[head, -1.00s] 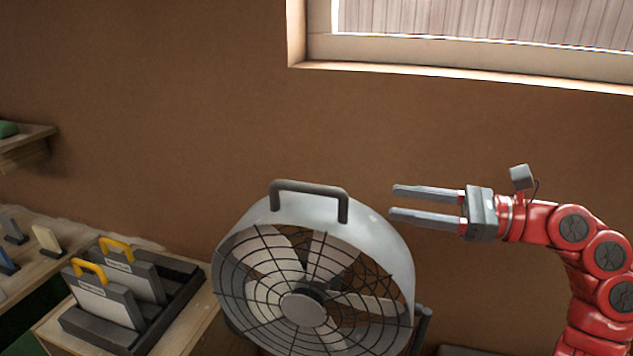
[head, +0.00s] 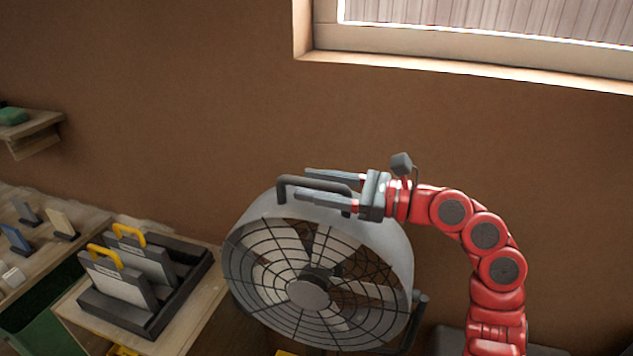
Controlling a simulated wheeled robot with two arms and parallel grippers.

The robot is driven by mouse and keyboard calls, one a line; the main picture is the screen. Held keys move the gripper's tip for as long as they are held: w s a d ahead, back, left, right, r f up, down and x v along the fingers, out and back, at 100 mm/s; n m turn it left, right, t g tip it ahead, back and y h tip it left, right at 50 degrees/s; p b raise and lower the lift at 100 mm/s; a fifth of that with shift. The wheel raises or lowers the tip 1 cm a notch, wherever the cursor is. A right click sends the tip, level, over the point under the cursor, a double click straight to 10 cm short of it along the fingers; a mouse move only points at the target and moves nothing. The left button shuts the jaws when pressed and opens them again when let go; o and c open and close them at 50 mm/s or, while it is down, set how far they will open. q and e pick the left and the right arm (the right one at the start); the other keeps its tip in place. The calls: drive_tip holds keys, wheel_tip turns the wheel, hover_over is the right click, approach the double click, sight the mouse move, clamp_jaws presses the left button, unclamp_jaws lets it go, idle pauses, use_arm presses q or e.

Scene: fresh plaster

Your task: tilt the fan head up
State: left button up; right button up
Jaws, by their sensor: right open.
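The fan head (head: 395,240) is a grey drum with a dark wire grille, and it faces toward me and down to the left. A dark handle (head: 287,188) arches over its top rim. My right gripper (head: 300,184) reaches in from the right at the height of the handle. Its two fingers are apart, one on the far side and one on the near side of the handle bar, with the bar appearing between them. I cannot tell whether either finger touches it. My left gripper is not in view.
A bench (head: 205,315) at the lower left holds a dark rack (head: 178,305) with yellow-handled trowels (head: 120,280). A window (head: 480,65) is in the brown wall above.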

clamp_jaws()
idle(1.4)
